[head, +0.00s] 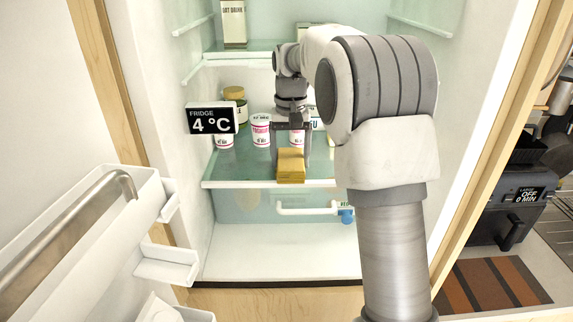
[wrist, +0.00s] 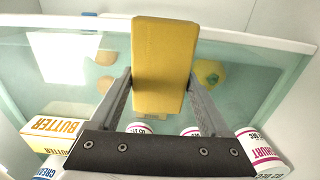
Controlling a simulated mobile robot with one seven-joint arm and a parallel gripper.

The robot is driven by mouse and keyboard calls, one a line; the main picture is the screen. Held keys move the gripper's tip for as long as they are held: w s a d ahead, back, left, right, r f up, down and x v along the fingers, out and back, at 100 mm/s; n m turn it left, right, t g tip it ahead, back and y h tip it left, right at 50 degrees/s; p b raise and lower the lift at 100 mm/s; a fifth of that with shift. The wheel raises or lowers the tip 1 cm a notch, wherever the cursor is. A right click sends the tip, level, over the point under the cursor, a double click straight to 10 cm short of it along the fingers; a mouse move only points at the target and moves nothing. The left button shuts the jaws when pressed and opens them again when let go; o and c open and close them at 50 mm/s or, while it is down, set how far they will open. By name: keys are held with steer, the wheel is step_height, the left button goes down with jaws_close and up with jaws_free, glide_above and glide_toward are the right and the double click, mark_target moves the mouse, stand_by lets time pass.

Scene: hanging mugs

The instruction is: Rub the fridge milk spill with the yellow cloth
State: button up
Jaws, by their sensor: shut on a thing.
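The yellow cloth (head: 291,166), a folded block, is held at the front edge of the glass fridge shelf (head: 235,172). My gripper (head: 291,149) is shut on it, with one finger on each side. In the wrist view the cloth (wrist: 165,60) stands out past the fingertips of my gripper (wrist: 161,84), above the glass. I cannot tell whether it touches the shelf. I cannot make out the milk spill for certain; a pale white patch (wrist: 66,58) shows at the left in the wrist view, and it may be a reflection.
Yoghurt cups (head: 261,131), a jar (head: 235,101) and a butter box (wrist: 50,134) stand on the shelf close around my gripper. The 4 °C display (head: 211,119) is at the left. A drawer with a white handle (head: 308,210) is below. The fridge floor (head: 280,255) is clear.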

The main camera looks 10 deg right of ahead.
steer(key=shift+a+f, duration=0.15)
steer(key=shift+a, duration=0.35)
steer(key=shift+s+d, duration=0.15)
steer(key=shift+d, duration=0.65)
steer(key=shift+s+d, duration=0.1)
steer(key=shift+d, duration=0.7)
steer(key=shift+w+a+r+p, duration=0.1)
steer(key=shift+w+a+p, duration=0.1)
steer(key=shift+a+p, duration=0.45)
steer(key=shift+w+a+r+p, duration=0.15)
steer(key=shift+a+p, duration=0.1)
steer(key=shift+a, duration=0.75)
steer(key=shift+d, duration=0.1)
